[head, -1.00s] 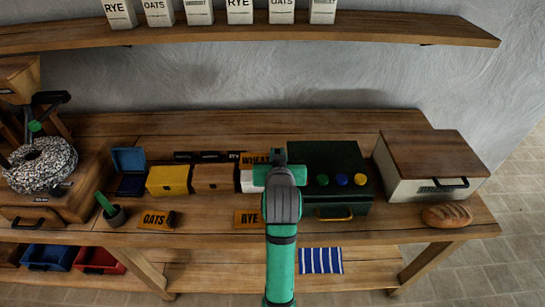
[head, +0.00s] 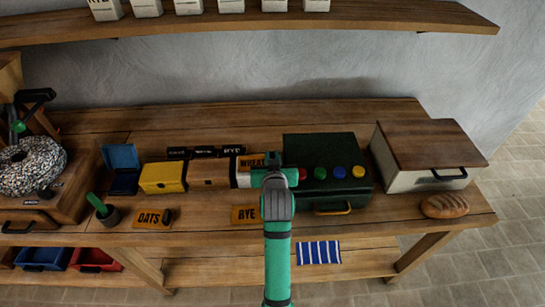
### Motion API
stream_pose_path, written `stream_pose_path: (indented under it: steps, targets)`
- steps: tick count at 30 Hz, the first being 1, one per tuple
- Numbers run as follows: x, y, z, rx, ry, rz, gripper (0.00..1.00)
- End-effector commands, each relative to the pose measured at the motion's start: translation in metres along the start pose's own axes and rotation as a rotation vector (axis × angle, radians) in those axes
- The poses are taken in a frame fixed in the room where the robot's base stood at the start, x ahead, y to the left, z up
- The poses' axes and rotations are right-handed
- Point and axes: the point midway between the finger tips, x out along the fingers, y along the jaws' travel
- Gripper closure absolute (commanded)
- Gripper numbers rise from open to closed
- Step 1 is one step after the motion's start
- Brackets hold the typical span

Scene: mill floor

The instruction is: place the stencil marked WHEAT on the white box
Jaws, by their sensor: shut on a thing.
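The orange stencil marked WHEAT (head: 249,163) shows just left of my gripper (head: 272,160), over the white box (head: 244,181). My gripper is shut on the stencil at its right end. The stencil's lettering faces me. The white box stands on the bench between a wooden box and the dark green box, and my arm hides its right part. I cannot tell whether the stencil touches the white box. Stencils marked OATS (head: 150,217) and RYE (head: 242,215) lie near the front of the bench.
The dark green box (head: 320,145) with coloured buttons stands close to the right of my gripper. The wooden box (head: 208,174) and yellow box (head: 162,177) stand to the left. A bread bin (head: 400,186) and loaf (head: 445,206) are at the right. A shelf (head: 380,15) runs above.

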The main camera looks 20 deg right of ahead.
Motion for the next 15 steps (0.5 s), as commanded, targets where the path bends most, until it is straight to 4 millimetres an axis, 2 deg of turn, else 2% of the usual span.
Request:
stream_pose_path:
  steps: [6,7,9,15]
  targets:
    - [0.001,0.0016,0.0022,0.001,0.002,0.002,1.0]
    - [0.0011,0.0018,0.0025,0.001,0.0,0.002,0.8]
    - [0.0011,0.0018,0.0024,0.001,0.0,0.002,0.69]
    - [0.001,0.0018,0.0023,0.001,0.0,0.002,0.69]
